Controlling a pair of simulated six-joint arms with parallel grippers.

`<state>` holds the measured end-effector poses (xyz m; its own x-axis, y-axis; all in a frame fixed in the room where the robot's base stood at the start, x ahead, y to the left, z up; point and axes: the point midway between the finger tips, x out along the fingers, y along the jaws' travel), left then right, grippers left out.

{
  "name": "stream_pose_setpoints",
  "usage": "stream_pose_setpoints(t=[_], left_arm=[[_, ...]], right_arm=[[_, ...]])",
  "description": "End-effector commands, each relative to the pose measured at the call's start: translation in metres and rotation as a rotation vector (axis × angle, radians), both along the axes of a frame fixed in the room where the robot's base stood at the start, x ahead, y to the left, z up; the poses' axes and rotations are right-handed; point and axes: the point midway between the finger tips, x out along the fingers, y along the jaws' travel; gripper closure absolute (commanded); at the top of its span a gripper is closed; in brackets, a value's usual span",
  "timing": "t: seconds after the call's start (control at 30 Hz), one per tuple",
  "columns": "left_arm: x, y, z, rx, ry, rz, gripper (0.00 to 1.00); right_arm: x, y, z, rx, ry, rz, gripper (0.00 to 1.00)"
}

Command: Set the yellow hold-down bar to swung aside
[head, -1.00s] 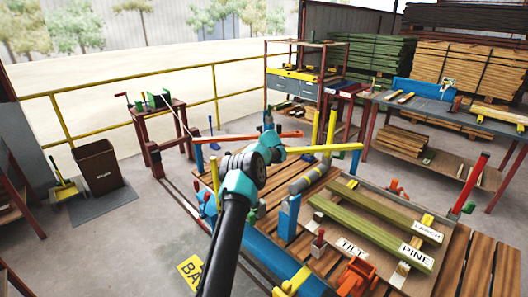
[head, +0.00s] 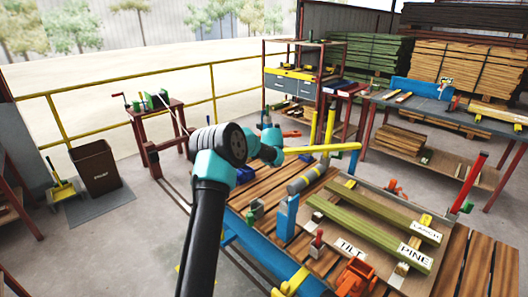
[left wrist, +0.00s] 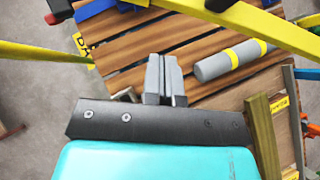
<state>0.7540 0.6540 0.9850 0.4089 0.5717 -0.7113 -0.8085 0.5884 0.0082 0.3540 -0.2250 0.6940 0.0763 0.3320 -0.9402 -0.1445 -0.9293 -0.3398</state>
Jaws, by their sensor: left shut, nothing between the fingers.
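The yellow hold-down bar (head: 325,149) lies across above the slatted wooden bench in the head view, with a blue post at its right end. Its left end is hidden behind my left arm. In the left wrist view a yellow bar (left wrist: 245,20) crosses the top right, with a dark knob on it. My left gripper (left wrist: 165,62) is shut and empty over the slats, apart from that bar in the picture. In the head view its fingers cannot be made out behind the teal wrist. My right gripper is not in view.
A grey cylinder with a yellow band (head: 306,179) lies on the slats. A blue block (head: 287,217) stands nearer. Green boards (head: 375,222) lie to the right, beside labels reading TILT and PINE. A red-framed stand (head: 160,125) is at the back left, beyond open floor.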

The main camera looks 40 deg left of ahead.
Motion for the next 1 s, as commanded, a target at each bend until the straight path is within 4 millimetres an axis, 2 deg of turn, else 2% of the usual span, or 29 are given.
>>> stream_pose_setpoints(t=[0.2,0.77,0.87,1.0], left_arm=[[-0.011,-0.012,0.017,0.000,0.001,0.001,1.00],[-0.013,-0.014,0.019,0.000,0.002,0.001,1.00],[-0.015,-0.014,0.013,0.001,0.018,0.006,1.00],[-0.029,-0.017,-0.014,0.005,0.104,0.032,1.00]], right_arm=[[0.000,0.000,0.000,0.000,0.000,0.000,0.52],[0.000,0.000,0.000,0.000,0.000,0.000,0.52],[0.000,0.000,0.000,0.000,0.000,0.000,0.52],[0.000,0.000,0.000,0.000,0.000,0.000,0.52]])
